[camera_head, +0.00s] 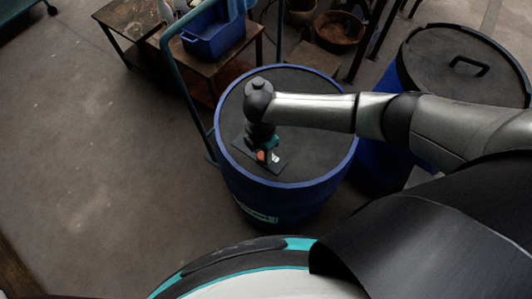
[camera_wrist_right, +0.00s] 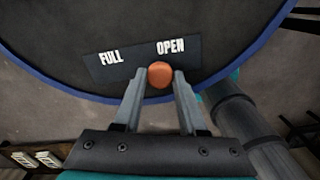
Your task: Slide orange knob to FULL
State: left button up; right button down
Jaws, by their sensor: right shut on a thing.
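The orange knob (camera_wrist_right: 160,74) sits between the fingertips of my right gripper (camera_wrist_right: 159,80) in the right wrist view. My right gripper is shut on it. The knob is beside the word OPEN (camera_wrist_right: 170,46), on the dark label plate (camera_wrist_right: 140,60); the word FULL (camera_wrist_right: 111,58) is further left. In the head view my right gripper (camera_head: 266,146) reaches down to the plate (camera_head: 273,166) on the vat's lid, and a bit of the orange knob (camera_head: 261,155) shows. The gripper hides most of the knob and plate there. My left gripper is not in view.
The blue vat (camera_head: 240,188) has a dark lid with a blue rim. A second blue vat (camera_head: 450,50) with a black handle stands to the right. A teal rail (camera_head: 186,85) and a table with a blue bin (camera_head: 213,38) stand behind. The floor at left is clear.

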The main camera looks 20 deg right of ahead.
aim_at(245, 149)
jog(key=w+a+b, duration=0.1)
jog(key=w, duration=0.1)
jog(key=w+a+b, duration=0.1)
jog(key=w+a, duration=0.1)
jog(key=shift+a+f, duration=0.1)
jog(key=shift+f, duration=0.05)
jog(key=shift+w+a+b, duration=0.2)
jog(key=shift+w+b, duration=0.15)
jog(key=shift+w+a+r, duration=0.1)
jog(key=shift+r, duration=0.1)
jog(key=shift+c, duration=2.3)
grip_release()
jog(key=shift+w+a, duration=0.1)
notch_tip(245, 149, up, 15)
jog(key=p, duration=0.2)
jog(key=shift+r+p, duration=0.15)
jog(key=shift+p, duration=0.15)
